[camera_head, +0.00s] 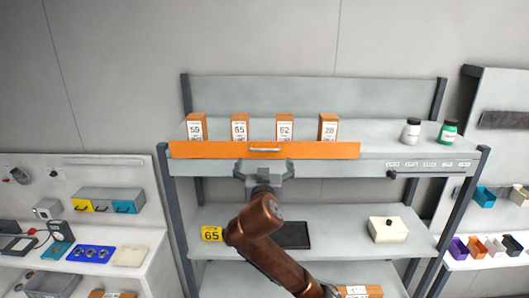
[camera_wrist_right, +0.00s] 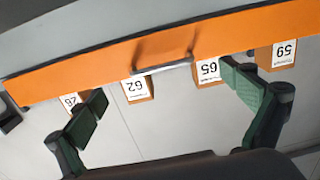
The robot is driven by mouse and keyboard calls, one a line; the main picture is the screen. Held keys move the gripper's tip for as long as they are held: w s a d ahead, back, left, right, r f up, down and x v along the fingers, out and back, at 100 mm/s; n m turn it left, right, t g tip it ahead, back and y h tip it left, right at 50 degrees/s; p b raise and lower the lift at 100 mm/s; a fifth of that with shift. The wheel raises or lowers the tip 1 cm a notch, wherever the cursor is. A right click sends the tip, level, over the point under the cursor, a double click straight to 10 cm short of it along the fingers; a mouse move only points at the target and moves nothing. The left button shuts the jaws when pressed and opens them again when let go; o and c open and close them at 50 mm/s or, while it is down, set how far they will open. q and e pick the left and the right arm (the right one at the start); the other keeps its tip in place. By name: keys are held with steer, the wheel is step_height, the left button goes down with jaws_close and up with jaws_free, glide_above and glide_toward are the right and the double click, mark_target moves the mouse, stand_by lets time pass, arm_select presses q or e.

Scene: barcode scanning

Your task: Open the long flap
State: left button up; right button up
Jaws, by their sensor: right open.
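The long flap (camera_head: 215,150) is an orange panel along the front of the top shelf, standing upright in front of several orange boxes. Its silver handle (camera_head: 264,149) is at its middle. My right gripper (camera_head: 264,166) is open and empty, just below the handle in the head view. In the right wrist view, the flap (camera_wrist_right: 90,68) crosses the upper part with its handle (camera_wrist_right: 162,68). The two dark green fingers of my right gripper (camera_wrist_right: 163,88) are spread wide on either side of the handle, apparently not touching it. My left gripper is out of view.
Boxes labelled 59 (camera_head: 197,126), 65 (camera_head: 240,127), 62 (camera_head: 285,127) and 26 (camera_head: 328,127) stand behind the flap. A white bottle (camera_head: 411,131) and a green bottle (camera_head: 447,132) are at the right. A yellow 65 sign (camera_head: 212,234) and a cream box (camera_head: 388,230) are on the lower shelf.

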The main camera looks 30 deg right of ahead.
mark_target(265, 150)
steer(key=p+x, duration=0.1)
steer(key=x, duration=0.1)
steer(key=p+x, duration=0.1)
steer(key=x, duration=0.1)
steer(key=r+p+x, duration=0.1)
steer(key=x, duration=0.1)
steer(key=shift+w+d, duration=0.2)
steer(key=shift+d, duration=0.05)
steer(key=shift+w+d+f, duration=0.15)
steer(key=shift+w+d, duration=0.15)
steer(key=shift+w, duration=0.2)
steer(key=shift+c, duration=0.5)
